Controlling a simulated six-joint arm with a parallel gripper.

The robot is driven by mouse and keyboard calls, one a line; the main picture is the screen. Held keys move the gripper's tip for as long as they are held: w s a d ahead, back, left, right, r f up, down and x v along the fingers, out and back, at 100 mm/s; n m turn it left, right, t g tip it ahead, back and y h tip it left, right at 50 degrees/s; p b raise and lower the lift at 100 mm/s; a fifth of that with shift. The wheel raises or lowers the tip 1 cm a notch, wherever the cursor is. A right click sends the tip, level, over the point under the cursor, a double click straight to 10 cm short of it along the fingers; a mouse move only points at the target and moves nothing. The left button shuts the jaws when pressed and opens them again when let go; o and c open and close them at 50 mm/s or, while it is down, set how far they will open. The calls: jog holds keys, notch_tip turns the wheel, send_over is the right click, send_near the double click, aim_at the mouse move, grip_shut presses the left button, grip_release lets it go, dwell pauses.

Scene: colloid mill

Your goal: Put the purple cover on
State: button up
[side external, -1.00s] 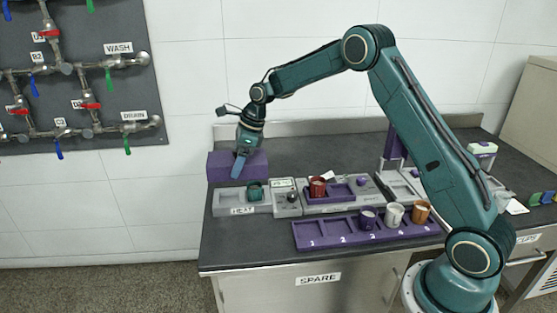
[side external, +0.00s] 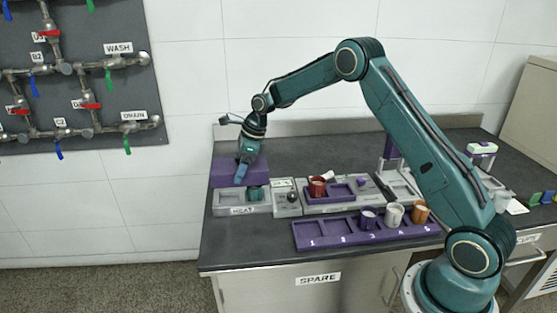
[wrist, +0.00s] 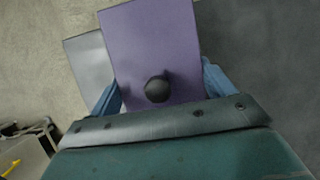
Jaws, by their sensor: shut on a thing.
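The purple cover (side external: 224,172) is in my gripper (side external: 241,180) at the left end of the bench, just above or behind the grey HEAT station (side external: 228,201). I cannot tell whether they touch. In the wrist view the cover (wrist: 150,45) is a flat purple panel with a round black knob (wrist: 157,89). My blue fingers flank it, their tips hidden. A grey surface (wrist: 86,60) shows from under its left edge, rotated relative to it. A dark green cup (side external: 255,193) stands in the HEAT station, partly below the cover.
Right of the HEAT station are a grey unit with a dark knob (side external: 292,197) and a grey station with a red cup (side external: 317,187). In front lies a purple numbered rack (side external: 330,238) holding purple, white and orange cups. The back of the bench is clear.

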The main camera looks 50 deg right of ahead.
jog(key=shift+f, duration=3.15)
jog(key=shift+f, duration=0.25)
dwell(0.4)
jog(key=o, duration=0.9)
jog(key=shift+r, duration=0.15)
jog(key=shift+r, duration=3.35)
jog(key=shift+c, duration=0.3)
